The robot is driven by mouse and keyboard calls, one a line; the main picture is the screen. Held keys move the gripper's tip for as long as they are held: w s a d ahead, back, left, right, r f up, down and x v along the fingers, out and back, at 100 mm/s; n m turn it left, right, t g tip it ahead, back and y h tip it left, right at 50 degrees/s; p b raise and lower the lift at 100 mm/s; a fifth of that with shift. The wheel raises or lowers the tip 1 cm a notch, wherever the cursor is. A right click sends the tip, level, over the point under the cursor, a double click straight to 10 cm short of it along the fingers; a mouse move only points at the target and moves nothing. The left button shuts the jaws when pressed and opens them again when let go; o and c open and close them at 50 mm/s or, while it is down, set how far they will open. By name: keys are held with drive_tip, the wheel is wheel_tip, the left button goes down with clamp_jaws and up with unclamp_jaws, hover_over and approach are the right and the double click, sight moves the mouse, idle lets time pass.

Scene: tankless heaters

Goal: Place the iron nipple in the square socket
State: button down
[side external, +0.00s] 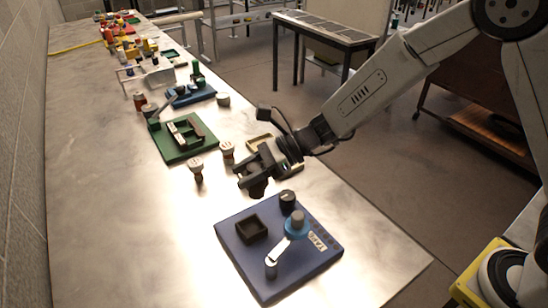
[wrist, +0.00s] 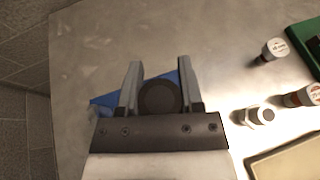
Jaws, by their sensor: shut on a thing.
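My gripper (side external: 252,179) is shut on a dark round piece, which I take for the iron nipple (wrist: 158,97). In the wrist view the nipple sits between the two fingers of my gripper (wrist: 159,75). In the side view the nipple (side external: 258,189) shows as a dark lump under the fingers, held above the bench. The square socket (side external: 251,229) is a dark open box on the blue board (side external: 238,264), lower in the picture than my gripper. It looks empty. In the wrist view my gripper mostly covers the blue board (wrist: 104,101), and the socket is hidden.
The board also bears a black knob (side external: 287,198) and a blue-and-grey fitting (side external: 297,226) beside the socket. Two white-topped fittings (side external: 195,168) (side external: 227,150) and a green board (side external: 183,150) stand farther along. The metal bench left of the blue board is clear.

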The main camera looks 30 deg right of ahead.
drive_tip(key=a, duration=0.1)
drive_tip(key=s+a+f, duration=0.1)
drive_tip(key=shift+s+a, duration=0.2)
drive_tip(key=shift+a, duration=0.1)
drive_tip(key=shift+f, duration=0.2)
drive_tip(key=shift+f, duration=3.15)
drive_tip(key=shift+f, duration=0.6)
drive_tip(key=shift+c, duration=0.8)
unclamp_jaws()
drive_tip(key=shift+d, duration=0.1)
drive_tip(key=v, duration=0.7)
drive_tip(key=shift+d+r, duration=0.15)
drive_tip(key=shift+d, duration=0.1)
